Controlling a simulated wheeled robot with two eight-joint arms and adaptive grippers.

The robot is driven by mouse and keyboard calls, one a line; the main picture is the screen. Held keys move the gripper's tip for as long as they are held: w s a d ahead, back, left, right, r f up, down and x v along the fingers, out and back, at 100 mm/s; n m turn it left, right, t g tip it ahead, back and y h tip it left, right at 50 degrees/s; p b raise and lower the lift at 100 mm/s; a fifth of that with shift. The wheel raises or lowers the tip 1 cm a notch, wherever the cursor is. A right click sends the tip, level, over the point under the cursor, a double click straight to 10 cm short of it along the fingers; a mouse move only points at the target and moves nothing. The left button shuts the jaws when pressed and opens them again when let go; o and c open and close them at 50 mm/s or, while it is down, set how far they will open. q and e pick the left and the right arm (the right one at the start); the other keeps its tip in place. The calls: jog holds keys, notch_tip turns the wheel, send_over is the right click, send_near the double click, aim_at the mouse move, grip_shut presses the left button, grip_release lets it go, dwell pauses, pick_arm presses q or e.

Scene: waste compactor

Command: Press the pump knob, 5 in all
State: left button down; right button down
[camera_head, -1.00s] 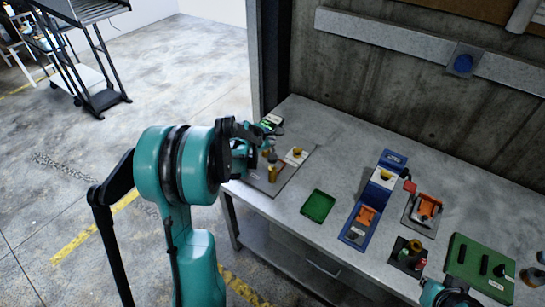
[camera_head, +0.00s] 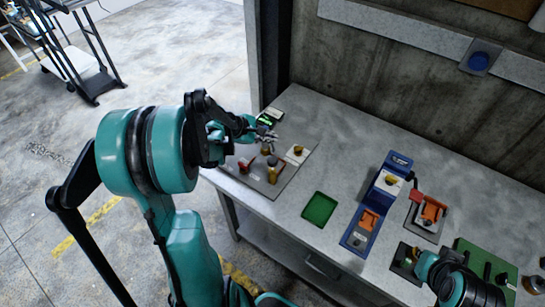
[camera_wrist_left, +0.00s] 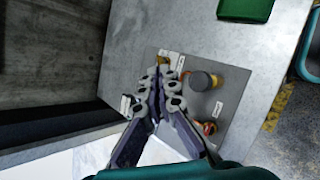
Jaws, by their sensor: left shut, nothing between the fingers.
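A grey plate (camera_head: 286,178) lies at the table's left end and carries a yellow post with a dark grey round top (camera_head: 272,166), a red-topped piece (camera_head: 246,164) and a white box with a yellow button (camera_head: 298,151). In the left wrist view the grey-topped post (camera_wrist_left: 203,81) stands right of my fingers, and a red and yellow knob (camera_wrist_left: 207,128) is below it. I cannot tell which of these is the pump knob. My left gripper (camera_head: 268,136) is shut and empty, above the plate's back part. My right gripper (camera_head: 416,257) is partly seen at lower right; its fingers are unclear.
A green-lit device (camera_head: 270,116) is at the table's back left corner. A green tray (camera_head: 320,209), a blue stand (camera_head: 356,233), an orange clamp unit (camera_head: 430,213) and a green board (camera_head: 476,259) stand further right. Bare table lies between plate and tray.

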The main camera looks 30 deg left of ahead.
pick_arm(q)
jog(key=b, duration=0.6)
send_over(270, 161)
jog(key=f, duration=0.7)
jog(key=shift+w+f, duration=0.25)
jog(key=shift+f, duration=0.15)
jog(key=shift+f+b, duration=0.45)
jog(key=shift+f, duration=0.15)
jog(key=shift+f, duration=0.1)
jog(key=shift+f+b, duration=0.25)
jog(key=shift+b, duration=0.2)
jog(key=shift+s+f+b, duration=0.1)
jog(key=shift+f+b, duration=1.7)
jog(key=shift+f, duration=0.15)
dwell(1.3)
jog(key=shift+r, duration=0.2)
jog(key=shift+r+p, duration=1.65)
jog(key=shift+r, duration=0.5)
